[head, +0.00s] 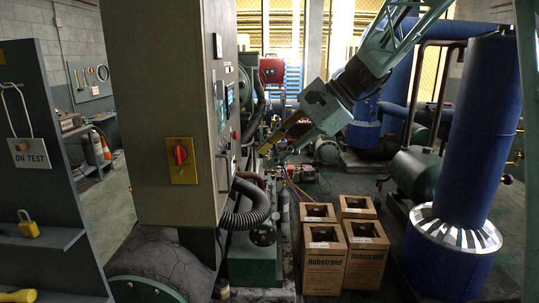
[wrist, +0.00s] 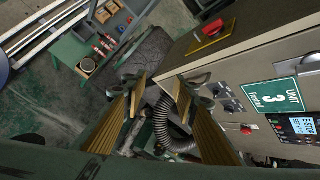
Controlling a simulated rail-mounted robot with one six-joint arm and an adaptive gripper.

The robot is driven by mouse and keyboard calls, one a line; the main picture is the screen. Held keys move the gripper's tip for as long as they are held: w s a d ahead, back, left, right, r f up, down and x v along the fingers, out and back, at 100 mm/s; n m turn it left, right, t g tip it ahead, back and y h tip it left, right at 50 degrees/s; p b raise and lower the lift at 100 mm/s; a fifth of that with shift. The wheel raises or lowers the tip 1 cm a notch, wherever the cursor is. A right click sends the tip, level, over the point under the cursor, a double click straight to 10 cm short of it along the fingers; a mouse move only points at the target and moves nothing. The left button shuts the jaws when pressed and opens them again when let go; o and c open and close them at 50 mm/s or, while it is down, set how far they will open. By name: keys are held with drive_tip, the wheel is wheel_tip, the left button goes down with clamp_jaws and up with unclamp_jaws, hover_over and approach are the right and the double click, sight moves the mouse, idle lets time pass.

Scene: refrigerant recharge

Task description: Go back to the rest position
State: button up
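My gripper (head: 268,146) is in the head view just right of the grey control cabinet, at the end of my arm coming down from the upper right. Its fingertips are small and partly lost against the machinery there. In the wrist view my gripper (wrist: 160,87) has its two yellowish fingers spread apart, with nothing held between them. A ribbed grey hose (wrist: 172,128) shows beyond and below the gap between the fingers. The cabinet's front panel (wrist: 248,72) is to the right of the fingers, with a display and a green Unit 3 label.
The control cabinet (head: 172,85) with a red switch (head: 180,154) stands close on the left. Several open cardboard boxes (head: 323,262) stand on the floor below my arm. A blue insulated column (head: 482,130) rises at the right. A green bench (wrist: 108,45) shows in the wrist view.

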drive_tip(key=s+d+n+h, duration=0.2)
drive_tip(key=s+d+n, duration=0.15)
drive_tip(key=s, duration=0.85)
drive_tip(key=s+d+n+h, duration=0.2)
drive_tip(key=s+d, duration=0.3)
drive_tip(key=s, duration=0.8)
drive_tip(key=s+d+f+n+h, duration=0.1)
drive_tip(key=s+d+n, duration=0.1)
drive_tip(key=s+d, duration=0.2)
drive_tip(key=s+d+f+n+t+h, duration=0.1)
drive_tip(key=s+d, duration=0.3)
drive_tip(key=s, duration=0.6)
drive_tip(key=s+d+f+n+t+h, duration=0.1)
drive_tip(key=s+d+f+n+h, duration=0.1)
drive_tip(key=s, duration=0.6)
drive_tip(key=shift+d+f+n+h, duration=0.35)
drive_tip(key=shift+d+f+h, duration=0.25)
drive_tip(key=shift+d, duration=0.7)
